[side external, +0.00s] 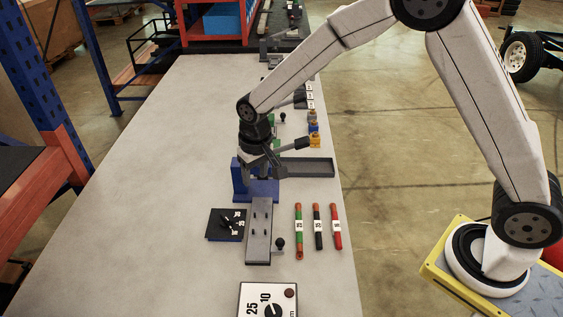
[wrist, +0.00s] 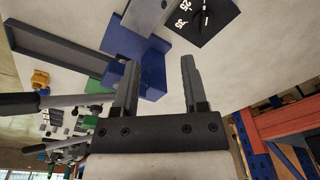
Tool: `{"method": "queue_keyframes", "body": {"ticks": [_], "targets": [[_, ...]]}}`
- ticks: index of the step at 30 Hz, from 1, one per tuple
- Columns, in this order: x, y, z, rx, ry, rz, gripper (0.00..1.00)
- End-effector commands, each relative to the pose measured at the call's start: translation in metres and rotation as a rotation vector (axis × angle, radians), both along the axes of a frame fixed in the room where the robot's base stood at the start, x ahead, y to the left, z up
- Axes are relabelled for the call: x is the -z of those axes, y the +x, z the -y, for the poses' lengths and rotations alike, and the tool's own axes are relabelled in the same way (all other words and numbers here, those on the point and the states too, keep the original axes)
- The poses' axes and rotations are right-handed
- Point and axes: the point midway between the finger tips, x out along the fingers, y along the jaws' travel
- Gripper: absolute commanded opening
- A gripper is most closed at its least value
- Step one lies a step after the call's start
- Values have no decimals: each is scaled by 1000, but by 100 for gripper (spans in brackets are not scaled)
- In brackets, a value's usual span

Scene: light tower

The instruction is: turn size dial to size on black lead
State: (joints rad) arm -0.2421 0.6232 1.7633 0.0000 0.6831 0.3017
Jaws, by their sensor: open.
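A black plate (side external: 227,217) with white size numbers and a black pointer lies on the table, left of a grey fixture. In the wrist view the black plate (wrist: 205,15) is cut off at the top; 25 and 35 are readable there. A white box (side external: 245,292) with a black round knob (side external: 270,311) and the numbers 25 and 10 is cut off at the bottom. The black lead (side external: 318,240) lies between the green and red leads; its white tag is too small to read surely. My gripper (wrist: 159,62) is open and empty above the blue stand.
A blue stand (side external: 240,180) and a grey fixture (side external: 259,230) with a black-knobbed lever are beside the plate. The green lead (side external: 299,245) and red lead (side external: 337,240) lie right. A grey tray (side external: 306,168) is behind them. The left of the table (side external: 150,200) is clear.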

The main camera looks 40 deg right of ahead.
Motion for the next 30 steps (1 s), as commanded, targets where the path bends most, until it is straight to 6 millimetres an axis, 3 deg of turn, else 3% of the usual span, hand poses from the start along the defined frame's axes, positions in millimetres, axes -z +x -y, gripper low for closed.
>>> {"method": "queue_keyframes", "body": {"ticks": [6, 12, 30], "targets": [[27, 29, -41, 11, -8, -41, 56], [43, 42, -65, 23, -14, -63, 56], [61, 45, -73, 28, -17, -72, 56]]}}
